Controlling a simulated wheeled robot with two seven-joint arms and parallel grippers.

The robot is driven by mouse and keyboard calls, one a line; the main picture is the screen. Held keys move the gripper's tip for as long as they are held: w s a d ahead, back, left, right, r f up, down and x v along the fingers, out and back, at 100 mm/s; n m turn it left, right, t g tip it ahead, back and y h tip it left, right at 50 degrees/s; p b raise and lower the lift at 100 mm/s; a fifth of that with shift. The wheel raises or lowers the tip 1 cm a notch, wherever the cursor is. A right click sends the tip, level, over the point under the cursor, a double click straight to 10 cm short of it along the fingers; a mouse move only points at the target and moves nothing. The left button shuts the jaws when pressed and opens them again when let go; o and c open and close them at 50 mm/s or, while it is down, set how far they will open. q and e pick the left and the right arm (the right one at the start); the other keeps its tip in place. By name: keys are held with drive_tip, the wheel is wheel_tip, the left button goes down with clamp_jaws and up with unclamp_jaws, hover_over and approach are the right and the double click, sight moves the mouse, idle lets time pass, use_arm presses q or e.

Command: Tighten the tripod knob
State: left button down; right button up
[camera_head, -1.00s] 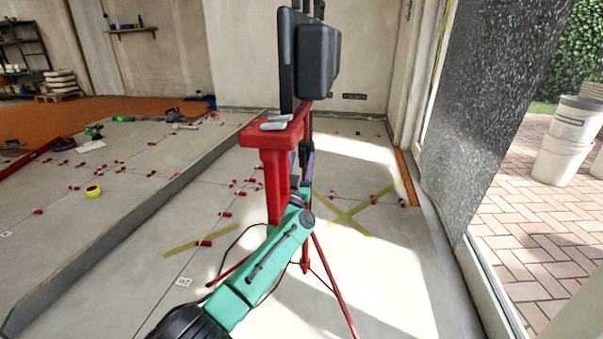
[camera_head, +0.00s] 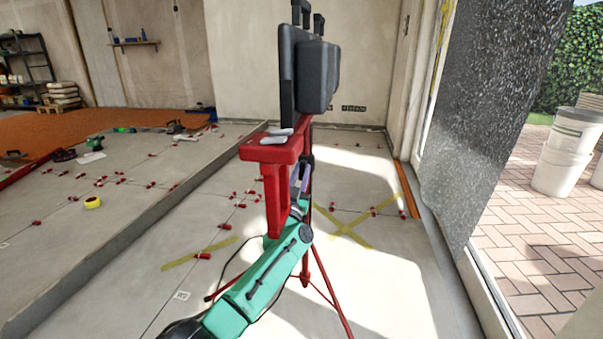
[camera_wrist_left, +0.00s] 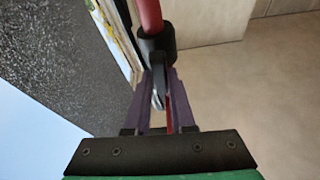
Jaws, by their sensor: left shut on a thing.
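The red tripod (camera_head: 330,290) stands on the grey floor with a large black device (camera_head: 316,75) above it and a red bracket (camera_head: 276,153) in front of its upper part. My left gripper (camera_head: 306,172) is at the tripod's upper column, partly hidden by the bracket. The fingertips sit at a black collar (camera_wrist_left: 155,45) on a red tube (camera_wrist_left: 149,15). The knob is hidden in the head view. My right gripper is not in view.
A raised floor edge (camera_head: 150,222) runs along the left. Red levelling clips (camera_head: 203,255) and yellow tape (camera_head: 345,232) lie on the floor. A speckled panel (camera_head: 495,115) and white buckets (camera_head: 567,150) stand at the right.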

use_arm(q)
drive_tip(key=m+g+h, duration=0.1)
drive_tip(key=m, duration=0.2)
drive_tip(key=m+h, duration=0.2)
drive_tip(key=m, duration=0.2)
drive_tip(key=shift+f+g, duration=0.15)
drive_tip(key=shift+g, duration=0.25)
drive_tip(key=m+g+h, duration=0.1)
drive_tip(key=m, duration=0.2)
drive_tip(key=m+g, duration=0.1)
drive_tip(key=m, duration=0.2)
drive_tip(key=shift+h, duration=0.4)
drive_tip(key=shift+m+g, duration=0.4)
drive_tip(key=shift+m, duration=0.7)
drive_tip(key=shift+a+m+g+p, duration=0.1)
drive_tip(key=shift+m+g+p, duration=0.45)
drive_tip(key=shift+m, duration=0.45)
drive_tip(key=shift+m+p, duration=0.45)
drive_tip(key=shift+m, duration=0.25)
drive_tip(key=shift+m+g+p, duration=0.55)
drive_tip(key=shift+m, duration=0.45)
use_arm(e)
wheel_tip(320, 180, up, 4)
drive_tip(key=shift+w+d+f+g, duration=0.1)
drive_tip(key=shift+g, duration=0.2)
